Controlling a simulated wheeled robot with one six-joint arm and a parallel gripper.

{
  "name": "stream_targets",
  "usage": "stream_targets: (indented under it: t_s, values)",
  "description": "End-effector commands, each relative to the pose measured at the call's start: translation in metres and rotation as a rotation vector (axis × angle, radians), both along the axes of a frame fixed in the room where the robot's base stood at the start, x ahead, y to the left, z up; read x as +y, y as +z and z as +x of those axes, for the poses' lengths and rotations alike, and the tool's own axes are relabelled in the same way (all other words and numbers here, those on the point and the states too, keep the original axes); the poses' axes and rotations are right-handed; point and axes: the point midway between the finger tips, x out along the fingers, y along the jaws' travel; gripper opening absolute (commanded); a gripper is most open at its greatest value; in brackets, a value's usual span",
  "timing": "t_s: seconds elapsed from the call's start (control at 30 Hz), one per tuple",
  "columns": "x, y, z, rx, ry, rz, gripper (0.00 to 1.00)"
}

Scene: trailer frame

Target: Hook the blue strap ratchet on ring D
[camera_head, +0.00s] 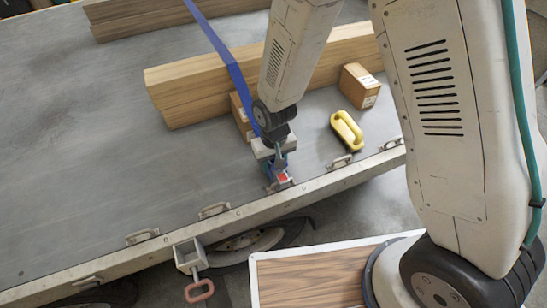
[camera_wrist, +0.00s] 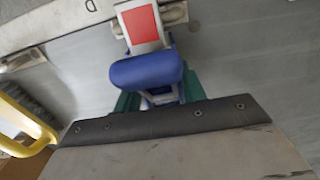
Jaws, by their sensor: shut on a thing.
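The blue strap ratchet (camera_head: 281,176), with a red label, is at the trailer's near edge rail. It fills the upper middle of the wrist view (camera_wrist: 147,70). My gripper (camera_head: 278,160) is shut on it, with green fingers on both sides of its blue handle. The blue strap (camera_head: 215,40) runs from the ratchet up over the wooden beams. The rail (camera_wrist: 40,28) bears a letter D in the wrist view. A metal ring (camera_wrist: 174,13) shows beside the ratchet's labelled end, which partly covers it. Whether the hook is in the ring is hidden.
Other rings sit along the rail (camera_head: 105,260), at left (camera_head: 214,210) and right (camera_head: 340,162). A yellow-handled tool (camera_head: 347,130) lies right of my gripper. A cardboard box (camera_head: 360,86) stands by the wooden beam (camera_head: 190,90). The deck at left is clear.

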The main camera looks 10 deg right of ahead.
Motion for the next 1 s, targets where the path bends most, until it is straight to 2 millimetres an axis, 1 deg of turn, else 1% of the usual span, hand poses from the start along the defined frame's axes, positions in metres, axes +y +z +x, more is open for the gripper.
stream_targets:
  t_s: [0.2,0.47,0.5,0.57,0.6,0.87,1.0]
  values:
    - [0.0,-0.006,0.0,0.0,0.0,0.0,0.08]
    - [0.0,-0.007,0.0,0.0,0.0,0.0,0.08]
    - [0.0,-0.007,0.0,0.0,0.0,0.0,0.43]
    - [0.0,-0.007,0.0,0.0,0.0,0.0,0.6]
    - [0.0,-0.007,0.0,0.0,0.0,0.0,0.66]
    - [0.0,-0.006,0.0,0.0,0.0,0.0,0.66]
    - [0.0,0.005,0.001,-0.003,0.0,0.002,0.66]
